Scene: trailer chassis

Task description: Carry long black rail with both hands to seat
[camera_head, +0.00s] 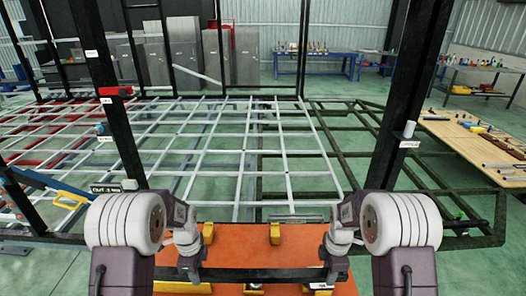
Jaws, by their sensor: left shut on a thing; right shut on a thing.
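The long black rail (262,275) lies level across the bottom of the head view, above an orange surface (240,247). My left gripper (192,270) is shut on the rail near its left end. My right gripper (335,270) is shut on it near its right end. The trailer chassis frame (345,199) stands beyond, with a grid of light bars and dark beams. The fingertips are small and partly hidden by the wrists, and I cannot tell which spot is the seat.
Yellow blocks (275,233) sit on the orange surface. Black uprights rise at left (118,130) and right (402,100). A wooden table (465,140) with tools and bars is at right. A blue and yellow tool (70,199) is at left. Blue workbenches (316,56) stand at the back.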

